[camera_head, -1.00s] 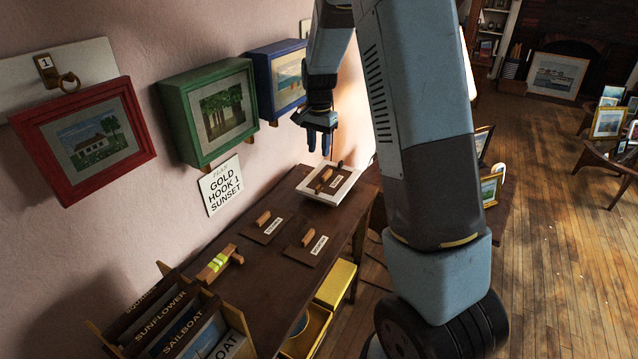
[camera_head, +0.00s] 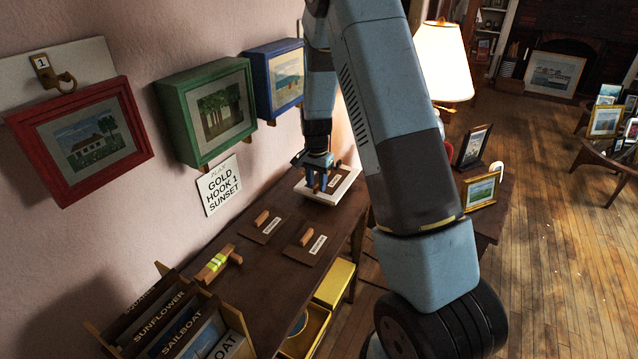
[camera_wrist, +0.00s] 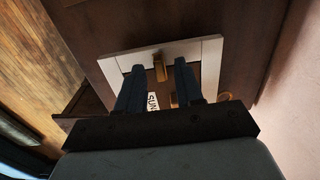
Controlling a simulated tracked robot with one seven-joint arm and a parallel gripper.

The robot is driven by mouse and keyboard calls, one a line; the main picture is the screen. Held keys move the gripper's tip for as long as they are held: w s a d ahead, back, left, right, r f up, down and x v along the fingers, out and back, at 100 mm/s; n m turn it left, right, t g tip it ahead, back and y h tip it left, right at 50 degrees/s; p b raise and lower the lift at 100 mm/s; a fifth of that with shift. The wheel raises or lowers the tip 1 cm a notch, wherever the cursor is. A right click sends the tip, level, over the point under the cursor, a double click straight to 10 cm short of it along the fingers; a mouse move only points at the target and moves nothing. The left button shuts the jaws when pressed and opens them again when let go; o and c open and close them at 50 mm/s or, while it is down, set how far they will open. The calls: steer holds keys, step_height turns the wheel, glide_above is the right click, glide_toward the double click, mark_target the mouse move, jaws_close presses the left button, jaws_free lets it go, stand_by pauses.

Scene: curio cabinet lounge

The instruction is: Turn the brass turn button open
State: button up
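A white-rimmed picture frame (camera_head: 346,186) lies back up at the far end of the dark table, and it also shows in the wrist view (camera_wrist: 211,55). A brass turn button (camera_wrist: 160,67) stands on its far edge in the wrist view. My gripper (camera_head: 318,186) points down over the frame. In the wrist view its two dark fingers (camera_wrist: 159,72) are apart, one on each side of the button; contact is not clear. A label reading "SUN" (camera_wrist: 153,102) is partly hidden by the fingers.
Two dark boards with small wooden pieces (camera_head: 262,226) (camera_head: 306,243) lie nearer on the table. A slotted rack (camera_head: 165,318) stands at the near end. Red, green and blue framed pictures hang on the wall at left. A lit lamp (camera_head: 443,62) stands right of my arm.

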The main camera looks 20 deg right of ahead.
steer(key=shift+f, duration=0.3)
steer(key=shift+c, duration=0.2)
jaws_close()
